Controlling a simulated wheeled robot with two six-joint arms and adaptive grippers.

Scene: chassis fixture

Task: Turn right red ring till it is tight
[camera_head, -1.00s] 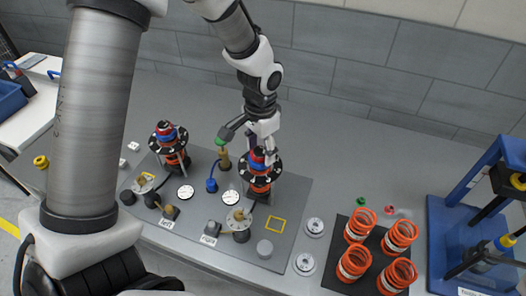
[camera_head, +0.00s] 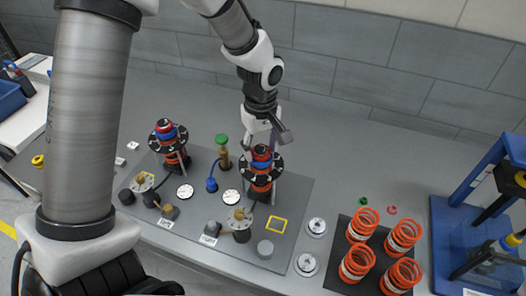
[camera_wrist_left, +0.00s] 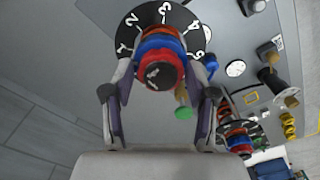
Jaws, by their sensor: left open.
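The right red ring (camera_head: 262,149) sits with a blue ring (camera_head: 262,157) above the black numbered disc of the right spring unit, which stands upright on the grey fixture plate. In the left wrist view the red ring (camera_wrist_left: 160,76) faces me, with the blue ring around it and the numbered disc (camera_wrist_left: 172,14) behind. My left gripper (camera_head: 261,143) comes down from above over this unit. Its two fingers are open, one on each side of the rings; I cannot tell whether they touch. My right gripper is out of view.
The left spring unit (camera_head: 168,135) stands nearby on the plate. A green-topped post (camera_head: 222,147) is close to the left of the right unit. Gauges and small blocks fill the plate's front. Orange springs (camera_head: 356,262) stand on a dark mat at right, beside a blue frame (camera_head: 480,215).

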